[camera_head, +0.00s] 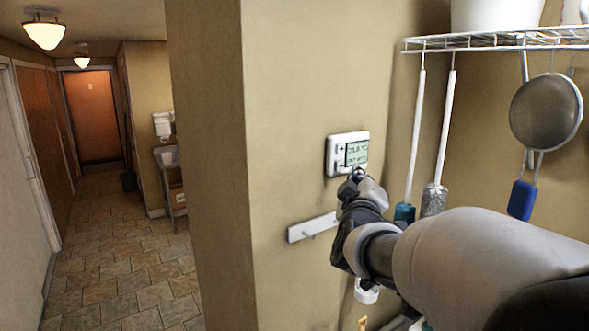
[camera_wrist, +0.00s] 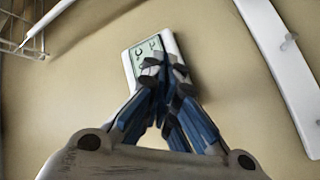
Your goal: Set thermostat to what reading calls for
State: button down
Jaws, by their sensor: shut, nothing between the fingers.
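The thermostat (camera_head: 347,153) is a small white box with a greenish display, fixed on the tan wall. Its display (camera_head: 357,153) carries dark text too small to read, and small buttons sit to the left of it. My gripper (camera_head: 357,174) is at the lower edge of the thermostat in the head view. In the wrist view my gripper (camera_wrist: 166,66) is shut and empty, its fingertips over the thermostat (camera_wrist: 172,45) and hiding part of it. I cannot tell whether the fingertips touch it.
A white wall rail (camera_head: 312,227) with a peg is below the thermostat. At right a wire shelf (camera_head: 480,42) holds a white bucket (camera_head: 495,14), with brushes and a strainer (camera_head: 546,111) hanging beneath. A tiled hallway (camera_head: 125,260) opens at left past the wall corner.

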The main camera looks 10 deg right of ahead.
aim_at(340, 166)
jog(key=shift+s+d+b, duration=0.3)
jog(key=shift+s, duration=0.45)
jog(key=shift+s+d+b, duration=0.25)
jog(key=shift+s, duration=0.5)
dwell(0.8)
jog(key=s+m, duration=0.1)
jog(key=m, duration=0.4)
jog(key=s+r+m+b, duration=0.1)
jog(key=m, duration=0.5)
jog(key=s+d+r+m+t+b, duration=0.1)
jog(key=m, duration=0.5)
jog(key=shift+s, duration=0.35)
jog(key=shift+w, duration=0.1)
jog(key=w+a+p, duration=0.3)
jog(key=w, duration=0.5)
jog(key=shift+p, duration=0.3)
jog(key=shift+w+f, duration=0.1)
jog(key=shift+w, duration=0.05)
dwell(0.3)
